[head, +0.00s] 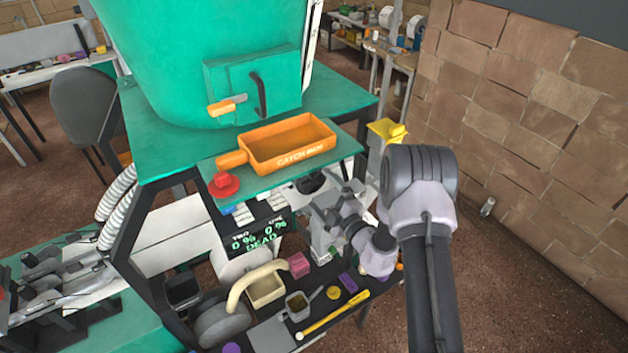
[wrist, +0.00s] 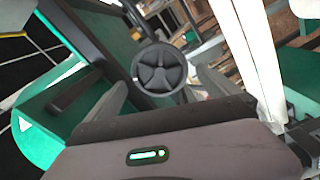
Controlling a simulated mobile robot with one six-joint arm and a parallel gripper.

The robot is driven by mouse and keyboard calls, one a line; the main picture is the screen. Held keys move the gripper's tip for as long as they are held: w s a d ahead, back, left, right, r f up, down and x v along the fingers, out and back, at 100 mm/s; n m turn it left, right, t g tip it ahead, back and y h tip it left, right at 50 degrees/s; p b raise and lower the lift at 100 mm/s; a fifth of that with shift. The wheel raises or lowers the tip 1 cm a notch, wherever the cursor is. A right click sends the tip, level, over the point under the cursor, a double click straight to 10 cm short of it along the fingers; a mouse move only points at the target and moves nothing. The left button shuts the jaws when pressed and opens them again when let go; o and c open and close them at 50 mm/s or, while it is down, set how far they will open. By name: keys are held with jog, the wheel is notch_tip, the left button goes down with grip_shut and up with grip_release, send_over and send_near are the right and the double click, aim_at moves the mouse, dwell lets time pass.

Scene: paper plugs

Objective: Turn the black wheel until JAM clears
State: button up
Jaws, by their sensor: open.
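The black wheel (wrist: 159,69) is round with several spokes and faces me in the wrist view, between and beyond my fingertips. In the head view, a dark round part under the green shelf, likely the wheel (head: 309,183), is partly hidden by my gripper (head: 336,188). My gripper is open, its fingers on either side of the wheel in the wrist view; I cannot tell whether they touch it.
An orange catch pan (head: 290,145) and a red button (head: 224,184) are on the green shelf above. A lower shelf holds a cream-handled container (head: 265,288), a pink block (head: 299,265) and a yellow stick (head: 333,315). A yellow bin (head: 387,131) stands right; open floor lies beyond.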

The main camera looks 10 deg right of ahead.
aim_at(313, 182)
jog(key=shift+x, duration=2)
jog(key=c, duration=1.2)
jog(key=o, duration=1.2)
jog(key=shift+v, duration=2)
